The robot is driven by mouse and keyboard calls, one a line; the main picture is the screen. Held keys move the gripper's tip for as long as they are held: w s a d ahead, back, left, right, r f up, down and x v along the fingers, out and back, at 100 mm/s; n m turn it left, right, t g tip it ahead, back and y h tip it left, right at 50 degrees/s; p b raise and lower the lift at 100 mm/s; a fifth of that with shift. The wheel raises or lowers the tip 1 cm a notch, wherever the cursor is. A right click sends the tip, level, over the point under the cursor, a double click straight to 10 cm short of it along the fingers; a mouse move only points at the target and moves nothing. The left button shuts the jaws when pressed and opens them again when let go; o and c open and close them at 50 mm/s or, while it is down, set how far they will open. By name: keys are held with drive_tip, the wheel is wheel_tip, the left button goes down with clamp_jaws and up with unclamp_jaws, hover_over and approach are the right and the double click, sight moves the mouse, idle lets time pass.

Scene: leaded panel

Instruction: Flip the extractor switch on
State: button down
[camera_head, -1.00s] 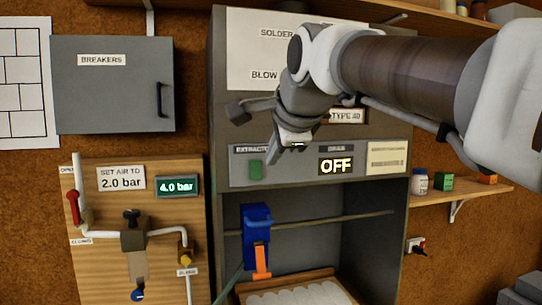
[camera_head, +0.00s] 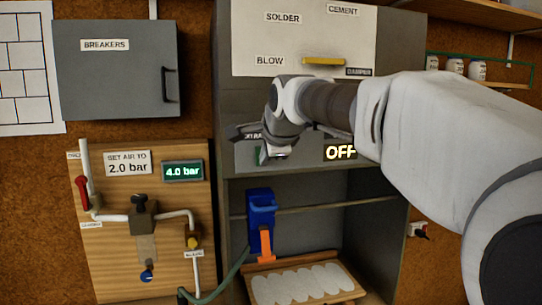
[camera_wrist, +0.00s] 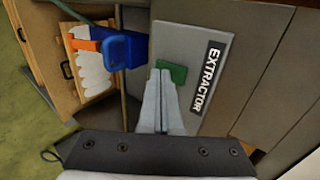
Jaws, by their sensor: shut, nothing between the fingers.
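The extractor switch is a green rocker (camera_wrist: 177,74) on a grey panel beside the black EXTRACTOR label (camera_wrist: 208,78) in the wrist view. In the head view only a green sliver of it (camera_head: 258,155) shows, as my gripper (camera_head: 268,156) covers most of it. In the wrist view my gripper (camera_wrist: 160,74) is shut and empty. Its tips lie over the left edge of the green rocker; I cannot tell whether they touch it. The display (camera_head: 340,152) beside the switch reads OFF.
A breaker box (camera_head: 115,70) and an air board (camera_head: 110,255) reading 4.0 bar are at left. A yellow handle (camera_head: 324,61) sits above my gripper.

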drive_tip(key=shift+w+f, duration=0.15)
idle(0.4)
drive_tip(key=shift+w+r+p, duration=0.1)
drive_tip(key=shift+r+p, duration=0.4)
drive_tip(key=shift+r, duration=0.55)
